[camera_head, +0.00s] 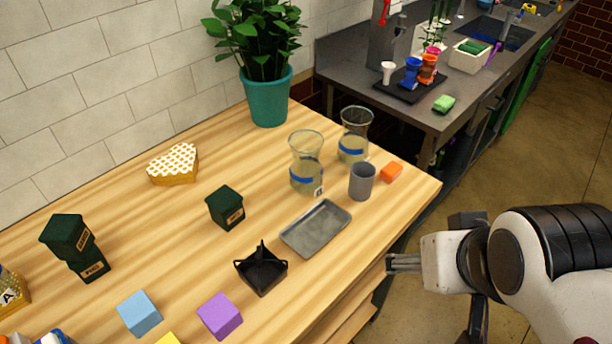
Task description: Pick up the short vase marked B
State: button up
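Two clear glass vases with blue bands stand upright at the back right of the wooden table. The nearer vase (306,165) looks a little taller and has a small white label low on its front; I cannot read its letter for sure. The other vase (355,136) stands behind it to the right, and looks shorter; no label shows clearly on it, and its lower part is partly hidden by a grey cup. My gripper (391,264) is off the table's right edge, pointing left, apart from both vases. Its fingers are too small to tell open from shut.
A black holder (261,272), dark green box (226,208), heart-shaped box (174,165) and potted plant (267,95) stand farther left. A grey counter (360,92) is behind.

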aim_at(321, 147)
jog(key=w+d+r+n+t, duration=0.1)
jog(key=w+d+r+t, duration=0.1)
jog(key=w, duration=0.7)
jog(key=w+d+r+n+t, duration=0.1)
jog(key=w+n+t, duration=0.1)
jog(key=w, duration=0.7)
jog(key=w+d+r+n+t, duration=0.1)
jog(key=w+d+r+t, duration=0.1)
jog(key=w, duration=0.8)
jog(key=w+a+f+n+t+y, duration=0.1)
jog(key=w+a+f+n+y, duration=0.15)
jog(key=w, duration=0.25)
jog(key=a+f+n+g+y, duration=0.1)
jog(key=a+f+n+y, duration=0.1)
jog(key=a+f+y, duration=0.1)
jog(key=a+f+n+g+y, duration=0.1)
jog(key=a+f+n+y, duration=0.1)
jog(key=a+f+y, duration=0.1)
jog(key=a+f+n+g+y, duration=0.2)
jog(key=a+f+y, duration=0.1)
jog(key=a+y, duration=0.2)
jog(key=shift+w+a+y, duration=0.1)
jog(key=shift+a+y, duration=0.1)
jog(key=shift+y, duration=0.45)
jog(key=shift+s+a+f+n+g+y, duration=0.3)
jog(key=shift+s+a+g+y, duration=0.3)
jog(key=shift+g+y, duration=0.3)
jog(key=shift+a, duration=0.1)
jog(key=shift+x, duration=1.25)
